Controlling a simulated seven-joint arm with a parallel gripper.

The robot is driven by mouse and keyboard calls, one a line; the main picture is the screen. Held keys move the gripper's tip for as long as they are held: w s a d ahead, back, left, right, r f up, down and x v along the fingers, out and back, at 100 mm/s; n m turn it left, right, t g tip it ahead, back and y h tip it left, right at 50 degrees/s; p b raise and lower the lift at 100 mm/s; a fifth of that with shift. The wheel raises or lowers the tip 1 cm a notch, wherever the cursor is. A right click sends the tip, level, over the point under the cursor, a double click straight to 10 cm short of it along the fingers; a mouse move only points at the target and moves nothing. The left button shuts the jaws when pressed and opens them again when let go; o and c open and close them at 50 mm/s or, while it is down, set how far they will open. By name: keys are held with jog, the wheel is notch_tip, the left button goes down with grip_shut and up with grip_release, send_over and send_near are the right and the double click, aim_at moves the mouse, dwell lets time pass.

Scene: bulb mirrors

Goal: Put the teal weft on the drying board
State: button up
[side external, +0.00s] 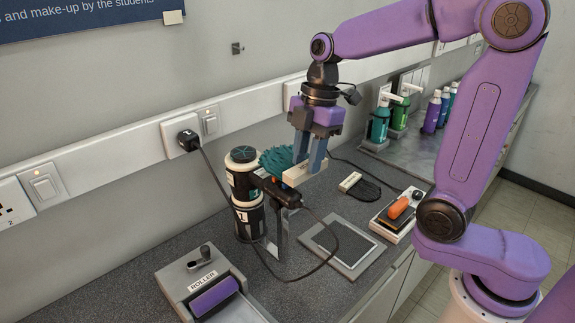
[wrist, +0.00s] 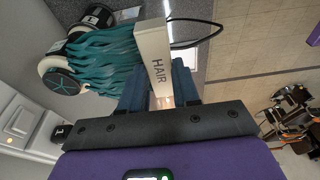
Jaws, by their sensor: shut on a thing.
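The teal weft (side external: 276,160) is a bundle of wavy teal strands on a cream bar (side external: 303,174). My gripper (side external: 309,167) is shut on the bar and holds the weft above the counter. In the wrist view the bar reads HAIR, and the weft's strands (wrist: 105,60) stretch left from it.
The canister stack (side external: 247,220) and a dark hair dryer on a stand (side external: 278,190) are close below the weft. The dryer's cord loops near the board. A roller box (side external: 208,287), a tray with an orange-handled tool (side external: 398,212) and a small white block (side external: 350,182) surround the board.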

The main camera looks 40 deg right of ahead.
jog(key=s+d, duration=0.8)
jog(key=d, duration=0.4)
jog(key=d+x, duration=0.2)
jog(key=x, duration=0.7)
jog(key=d+x, duration=0.1)
jog(key=x, duration=0.8)
jog(key=shift+s+d+f, duration=0.25)
jog(key=shift+f, duration=0.1)
jog(key=shift+d+x, duration=0.25)
jog(key=shift+x, duration=0.85)
jog(key=shift+d+x, duration=0.2)
jog(key=shift+x, duration=0.9)
jog(key=shift+d+x, duration=0.25)
jog(key=shift+x, duration=0.85)
jog(key=shift+x, duration=0.75)
jog(key=shift+d, duration=0.2)
